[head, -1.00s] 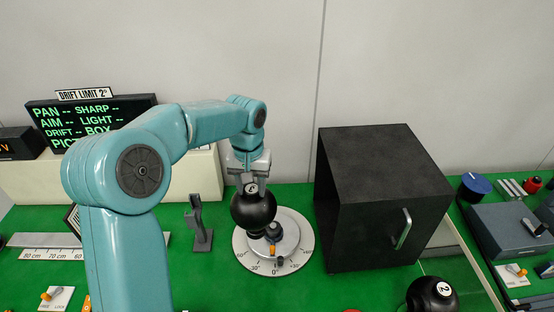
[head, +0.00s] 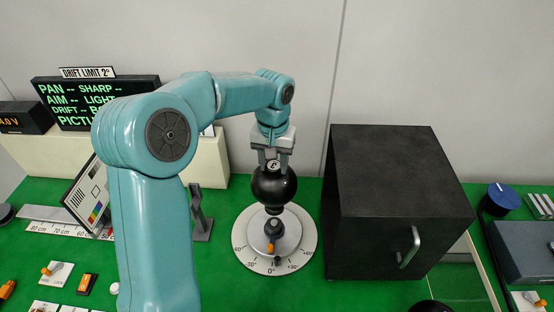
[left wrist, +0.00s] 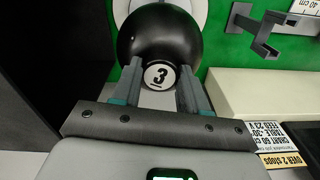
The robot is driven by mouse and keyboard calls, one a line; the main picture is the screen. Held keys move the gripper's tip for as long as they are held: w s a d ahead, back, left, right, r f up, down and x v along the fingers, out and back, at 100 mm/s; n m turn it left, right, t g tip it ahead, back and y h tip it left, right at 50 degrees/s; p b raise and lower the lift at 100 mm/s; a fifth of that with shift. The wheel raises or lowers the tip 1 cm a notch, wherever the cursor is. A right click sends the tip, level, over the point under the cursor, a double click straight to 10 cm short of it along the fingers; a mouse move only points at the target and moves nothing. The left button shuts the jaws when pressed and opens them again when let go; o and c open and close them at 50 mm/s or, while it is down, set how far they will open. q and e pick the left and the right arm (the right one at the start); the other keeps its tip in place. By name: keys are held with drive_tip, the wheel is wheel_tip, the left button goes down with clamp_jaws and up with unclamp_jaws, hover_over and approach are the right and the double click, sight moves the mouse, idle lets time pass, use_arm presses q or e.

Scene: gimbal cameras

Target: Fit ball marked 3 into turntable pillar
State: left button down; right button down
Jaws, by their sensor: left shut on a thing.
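A black ball with a white disc marked 3 (head: 274,186) is held in my left gripper (head: 272,160), its fingers on either side of the disc. In the left wrist view the ball (left wrist: 159,45) sits between the two fingers (left wrist: 155,92), the 3 plain to read. The turntable (head: 244,252) is a pale round dial with degree marks on the green table. Its pillar (head: 274,230) is dark and stands near the dial's middle, with an orange part in front. The ball hangs just above the pillar; whether they touch is hard to tell. My right gripper does not show.
A large black box (head: 395,170) with a metal handle stands close to the right of the turntable. A grey bracket (head: 202,222) and a test chart (head: 92,196) stand to the left. A display panel (head: 75,97) is at the back left.

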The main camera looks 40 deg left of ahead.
sight(273, 178)
use_arm(q)
drive_tip(key=shift+s+d+r, duration=0.35)
drive_tip(key=shift+r, duration=0.05)
drive_tip(key=shift+w+a+f+b, duration=0.15)
drive_tip(key=shift+f+b, duration=0.05)
drive_tip(key=shift+f, duration=0.2)
drive_tip(key=shift+w+a+f+b, duration=0.1)
drive_tip(key=shift+a+f+b, duration=0.05)
drive_tip(key=shift+f, duration=0.25)
drive_tip(key=shift+f+b, duration=0.3)
drive_tip(key=shift+s+d+f+b, duration=0.25)
drive_tip(key=shift+s+f+b, duration=0.1)
drive_tip(key=shift+f+b, duration=0.3)
drive_tip(key=f+b, duration=0.1)
drive_tip(key=f, duration=0.1)
drive_tip(key=shift+w+a+f+b, duration=0.2)
drive_tip(key=shift+w+f+b, duration=0.1)
drive_tip(key=shift+w+b, duration=0.05)
drive_tip(key=shift+f, duration=0.1)
drive_tip(key=shift+s+d, duration=0.2)
drive_tip(key=shift+s, duration=0.05)
drive_tip(key=shift+w+a, duration=0.15)
drive_tip(key=shift+w, duration=0.05)
drive_tip(key=shift+s, duration=0.2)
drive_tip(key=shift+w, duration=0.15)
